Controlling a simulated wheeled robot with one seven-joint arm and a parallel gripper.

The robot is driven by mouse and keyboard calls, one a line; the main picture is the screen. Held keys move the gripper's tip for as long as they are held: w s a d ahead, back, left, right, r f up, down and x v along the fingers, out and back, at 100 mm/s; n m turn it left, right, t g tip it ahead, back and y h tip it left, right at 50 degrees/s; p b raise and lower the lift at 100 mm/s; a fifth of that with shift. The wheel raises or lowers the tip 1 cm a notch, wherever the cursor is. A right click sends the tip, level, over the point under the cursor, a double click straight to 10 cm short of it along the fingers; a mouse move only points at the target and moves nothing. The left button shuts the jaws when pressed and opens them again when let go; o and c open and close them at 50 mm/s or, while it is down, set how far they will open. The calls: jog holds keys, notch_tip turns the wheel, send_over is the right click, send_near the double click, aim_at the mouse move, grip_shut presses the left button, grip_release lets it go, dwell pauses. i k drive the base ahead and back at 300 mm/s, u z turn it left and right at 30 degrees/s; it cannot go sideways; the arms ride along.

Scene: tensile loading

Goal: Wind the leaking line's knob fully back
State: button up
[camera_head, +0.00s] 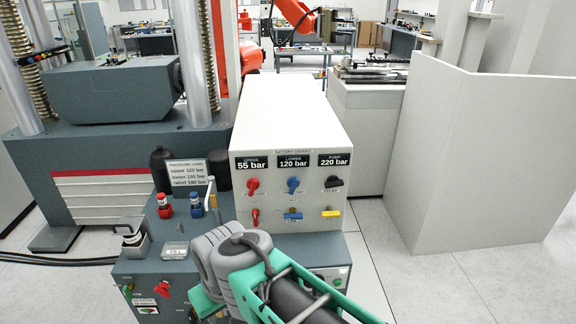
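A white gauge box shows UPPER 55 bar, LOWER 120 bar and PUMP 220 bar. Below the readouts are a red knob (253,187), a blue knob (293,185) and a black knob (333,182). A lower row has a red handle (255,217), a blue lever (293,215) and a yellow lever (330,213). On the grey cabinet top stand a red-capped knob (165,206) and a blue-capped knob (196,204). No leak is visible, so I cannot tell which line leaks. My arm covers the cabinet's front right; my gripper's fingers do not show.
A pressure card (188,174) reads upper 120, lower 160, relief 190 bar. A grey holder (132,236) and a small labelled box (175,250) sit on the cabinet. A red valve (164,290) is on its front. A white partition (480,160) stands right; floor before it is clear.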

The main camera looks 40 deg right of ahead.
aim_at(253, 185)
jog(key=u, duration=0.05)
jog(key=k, duration=0.5)
jog(key=z, duration=1.05)
jog(key=i, duration=0.85)
jog(key=u, duration=2.55)
